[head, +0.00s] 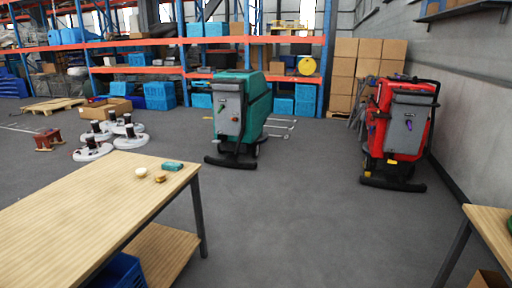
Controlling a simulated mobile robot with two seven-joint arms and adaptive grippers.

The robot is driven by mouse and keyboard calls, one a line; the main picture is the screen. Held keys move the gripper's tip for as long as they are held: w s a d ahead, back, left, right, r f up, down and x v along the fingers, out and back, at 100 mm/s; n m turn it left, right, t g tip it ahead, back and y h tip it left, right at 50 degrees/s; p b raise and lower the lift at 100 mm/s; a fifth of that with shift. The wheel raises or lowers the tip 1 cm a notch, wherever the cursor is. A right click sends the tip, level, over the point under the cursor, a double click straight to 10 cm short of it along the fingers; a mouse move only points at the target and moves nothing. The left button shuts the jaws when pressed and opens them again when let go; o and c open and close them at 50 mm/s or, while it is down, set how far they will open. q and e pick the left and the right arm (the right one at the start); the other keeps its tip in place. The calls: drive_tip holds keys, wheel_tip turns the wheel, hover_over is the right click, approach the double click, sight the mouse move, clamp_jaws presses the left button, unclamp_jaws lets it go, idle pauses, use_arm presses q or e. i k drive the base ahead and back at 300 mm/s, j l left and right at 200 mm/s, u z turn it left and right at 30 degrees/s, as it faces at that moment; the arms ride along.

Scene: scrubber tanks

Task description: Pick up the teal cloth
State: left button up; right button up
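A small folded teal cloth (173,166) lies on the wooden table (90,215), close to its far right corner. It looks like a flat, compact block at this size. Neither of my grippers is in the head view, and nothing touches the cloth.
A pale round piece (141,172) and a small brass-coloured piece (160,178) lie left of the cloth. A teal scrubber (230,115) and a red scrubber (402,125) stand beyond. Another table (491,222) is at right. The floor (300,215) between the tables is clear.

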sight(168, 165)
drive_tip(key=i, duration=1.45)
drive_tip(key=i+l+u, duration=0.2)
drive_tip(key=i+u, duration=0.2)
drive_tip(key=i, duration=0.15)
drive_tip(key=i+l+u, duration=0.3)
drive_tip(key=i+u, duration=0.15)
drive_tip(key=i+l+u, duration=0.65)
drive_tip(key=u, duration=0.2)
